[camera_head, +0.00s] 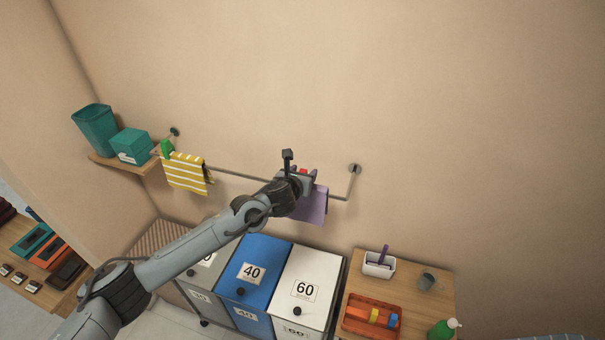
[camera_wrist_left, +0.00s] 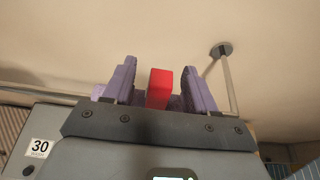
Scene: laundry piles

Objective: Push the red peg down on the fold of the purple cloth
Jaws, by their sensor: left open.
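The purple cloth (camera_head: 313,206) hangs over the wall rail beneath my left gripper (camera_head: 302,173), which hides part of its fold. The red peg (camera_wrist_left: 159,88) stands upright between my open left fingers in the left wrist view, with a gap on each side. Only a small red patch of it shows in the head view, at the gripper's tip. Purple cloth also shows in the left wrist view behind and beside the fingers (camera_wrist_left: 159,90). The contact between peg and fold is hidden. My right gripper is not in view.
The rail (camera_head: 236,174) ends at a wall mount (camera_head: 355,169) to the right. A yellow striped towel (camera_head: 186,174) with a green peg (camera_head: 167,148) hangs left. Below stand laundry bins (camera_head: 305,292) and a wooden table (camera_head: 433,297) with an orange tray (camera_head: 350,326).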

